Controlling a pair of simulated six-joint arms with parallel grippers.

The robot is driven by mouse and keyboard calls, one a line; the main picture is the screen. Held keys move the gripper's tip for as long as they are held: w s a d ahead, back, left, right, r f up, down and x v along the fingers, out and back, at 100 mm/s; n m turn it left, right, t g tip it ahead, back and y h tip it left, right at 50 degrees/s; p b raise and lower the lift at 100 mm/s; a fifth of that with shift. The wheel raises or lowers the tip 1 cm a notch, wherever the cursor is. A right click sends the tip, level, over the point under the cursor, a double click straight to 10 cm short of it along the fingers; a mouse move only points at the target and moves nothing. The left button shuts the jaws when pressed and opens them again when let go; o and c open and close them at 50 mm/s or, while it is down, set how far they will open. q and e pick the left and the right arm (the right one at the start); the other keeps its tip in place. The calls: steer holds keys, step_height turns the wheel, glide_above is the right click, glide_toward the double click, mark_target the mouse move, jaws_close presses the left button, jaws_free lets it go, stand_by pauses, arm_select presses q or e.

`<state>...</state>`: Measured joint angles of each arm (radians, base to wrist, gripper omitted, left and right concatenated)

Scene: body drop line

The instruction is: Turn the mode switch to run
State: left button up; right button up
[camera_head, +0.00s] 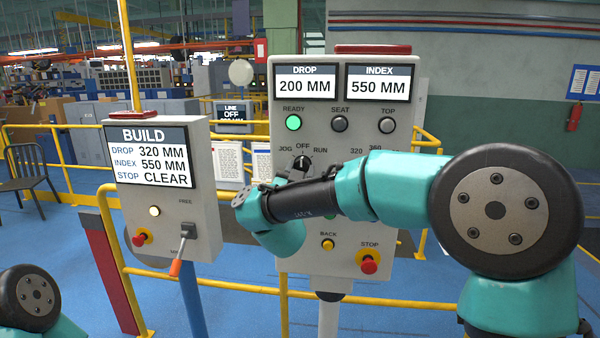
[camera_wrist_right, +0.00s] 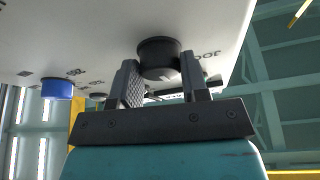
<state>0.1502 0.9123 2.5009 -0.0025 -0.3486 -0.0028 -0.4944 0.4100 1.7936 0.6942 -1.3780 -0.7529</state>
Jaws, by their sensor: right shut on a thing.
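The mode switch (camera_head: 302,162) is a black round knob on the grey panel (camera_head: 338,215), with JOG, OFF and RUN printed around its top. Its upper part shows just below OFF; my gripper hides the lower part, and I cannot tell its exact setting. My right gripper (camera_head: 288,180) reaches in from the right and is shut on the switch. In the right wrist view the black knob (camera_wrist_right: 158,55) sits between the two fingers of my right gripper (camera_wrist_right: 162,85), close to the panel face. My left gripper is not in view.
The panel also carries a green READY light (camera_head: 293,122), a yellow BACK button (camera_head: 327,244) and a red STOP button (camera_head: 369,263). A BUILD box (camera_head: 206,226) with an orange-tipped lever (camera_head: 177,267) stands to the left. Yellow rails (camera_head: 420,303) run around them.

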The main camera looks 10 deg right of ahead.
steer(key=shift+c, duration=1.3)
steer(key=shift+m+g+h, duration=0.3)
steer(key=shift+m, duration=0.2)
steer(key=m+g+h, duration=0.1)
steer(key=m, duration=0.2)
steer(key=m+g, duration=0.1)
steer(key=m, duration=0.2)
steer(key=shift+a+h, duration=0.15)
steer(key=shift+h, duration=0.25)
steer(key=m+g, duration=0.1)
steer(key=m, duration=0.2)
steer(key=m+g, duration=0.1)
steer(key=m, duration=0.2)
steer(key=shift+w+a+r+g+h, duration=0.1)
steer(key=shift+r+g+h, duration=0.1)
steer(key=shift+g+h, duration=0.15)
steer(key=o, duration=0.9)
steer(key=shift+a, duration=0.1)
